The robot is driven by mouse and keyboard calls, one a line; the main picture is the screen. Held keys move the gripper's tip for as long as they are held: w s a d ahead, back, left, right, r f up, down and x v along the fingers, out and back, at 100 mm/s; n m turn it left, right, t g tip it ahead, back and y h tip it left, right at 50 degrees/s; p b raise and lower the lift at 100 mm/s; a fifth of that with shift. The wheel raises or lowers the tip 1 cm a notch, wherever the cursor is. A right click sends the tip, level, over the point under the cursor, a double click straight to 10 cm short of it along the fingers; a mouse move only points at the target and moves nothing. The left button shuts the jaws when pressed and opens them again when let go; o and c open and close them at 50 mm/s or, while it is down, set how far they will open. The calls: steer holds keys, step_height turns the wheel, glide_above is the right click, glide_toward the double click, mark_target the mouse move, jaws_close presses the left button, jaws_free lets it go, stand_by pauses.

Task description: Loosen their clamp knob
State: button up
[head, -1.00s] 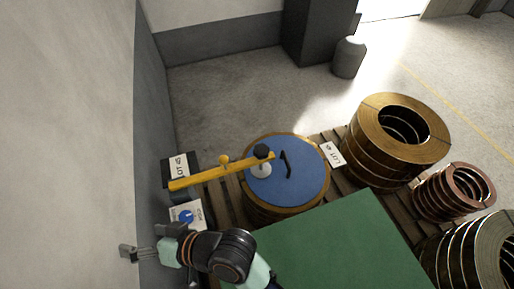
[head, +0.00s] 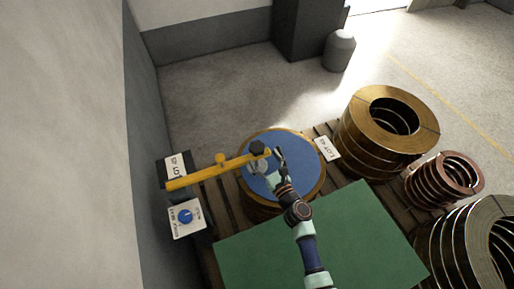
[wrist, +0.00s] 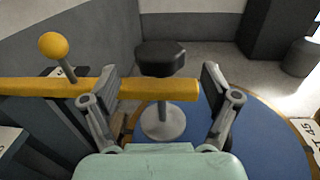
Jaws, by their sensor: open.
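The black clamp knob (head: 257,147) sits at the end of a yellow clamp arm (head: 205,175), above a blue disc (head: 292,147) on a coil. In the wrist view the knob (wrist: 160,58) is many-sided, above the yellow arm (wrist: 150,87), with a grey round foot (wrist: 163,122) below on the blue disc. My gripper (wrist: 160,72) is open, with one finger left and one right of the knob in the picture. No contact between fingers and knob shows. In the head view my gripper (head: 270,171) is over the blue disc, close to the knob.
A yellow ball-ended lever (wrist: 54,46) stands up from the clamp arm. A panel with a blue dial (head: 186,216) is at left by the wall. A green surface (head: 350,240) lies in front. Brass (head: 362,142) and copper coils (head: 422,184) stand at right.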

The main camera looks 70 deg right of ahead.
mark_target(261, 153)
steer(key=b+x, duration=0.1)
steer(key=x, duration=0.4)
steer(key=shift+w+d, duration=0.1)
steer(key=shift+w, duration=0.05)
steer(key=c, duration=1.2)
